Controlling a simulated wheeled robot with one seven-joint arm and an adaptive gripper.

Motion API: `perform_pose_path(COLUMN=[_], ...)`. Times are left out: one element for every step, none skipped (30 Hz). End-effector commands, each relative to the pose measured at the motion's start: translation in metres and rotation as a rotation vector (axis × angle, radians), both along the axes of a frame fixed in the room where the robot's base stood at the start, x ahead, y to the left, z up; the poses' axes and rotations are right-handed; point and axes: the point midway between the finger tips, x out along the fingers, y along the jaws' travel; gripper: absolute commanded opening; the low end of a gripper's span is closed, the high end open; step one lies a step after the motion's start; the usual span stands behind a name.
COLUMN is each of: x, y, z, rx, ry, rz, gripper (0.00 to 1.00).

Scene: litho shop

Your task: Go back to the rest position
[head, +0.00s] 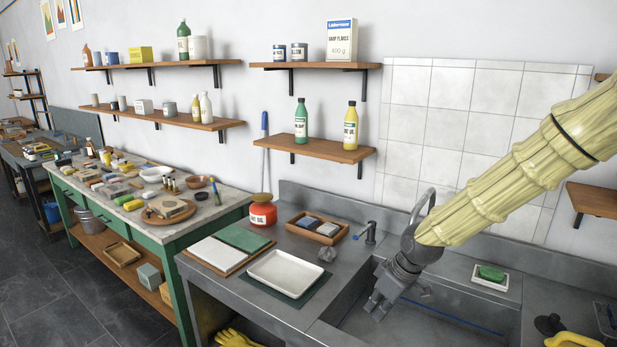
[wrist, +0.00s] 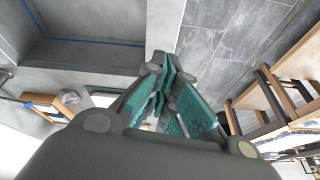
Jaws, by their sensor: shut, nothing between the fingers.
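My gripper (head: 379,304) hangs at the end of my arm over the left part of the grey sink (head: 440,322) in the head view. Its fingers point down and it holds nothing. In the wrist view the green-padded fingers (wrist: 165,92) are close together, with the grey sink basin (wrist: 85,55) and the tiled floor beyond them.
A white tray (head: 285,274) on a dark green mat lies on the counter left of the sink. A green sponge (head: 491,273) sits on a dish at right.

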Motion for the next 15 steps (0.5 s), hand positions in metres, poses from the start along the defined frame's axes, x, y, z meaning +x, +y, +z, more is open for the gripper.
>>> perform_pose_path(x=[-0.006, -0.008, -0.012, -0.015, -0.018, -0.023, -0.028, -0.033, -0.041, -0.047, -0.055, -0.066, -0.074, -0.083, -0.094], y=[0.001, 0.002, 0.003, 0.004, 0.005, 0.005, 0.006, 0.007, 0.008, 0.009, 0.009, 0.010, 0.010, 0.010, 0.010], z=[-0.012, -0.018, -0.028, -0.035, -0.044, -0.054, -0.064, -0.074, -0.088, -0.100, -0.113, -0.130, -0.142, -0.154, -0.170], rx=[0.002, 0.006, 0.011, 0.013, 0.017, 0.019, 0.022, 0.025, 0.030, 0.033, 0.035, 0.037, 0.039, 0.040, 0.039], ry=[0.013, 0.019, 0.028, 0.036, 0.042, 0.053, 0.062, 0.072, 0.086, 0.096, 0.110, 0.127, 0.139, 0.150, 0.165], rz=[-0.010, -0.019, -0.032, -0.043, -0.054, -0.069, -0.081, -0.096, -0.117, -0.135, -0.154, -0.182, -0.203, -0.226, -0.254], gripper=[0.00, 0.00, 0.00, 0.00, 0.00, 0.00, 0.00, 0.00, 0.00, 0.00, 0.00, 0.00, 0.00, 0.00, 0.00])
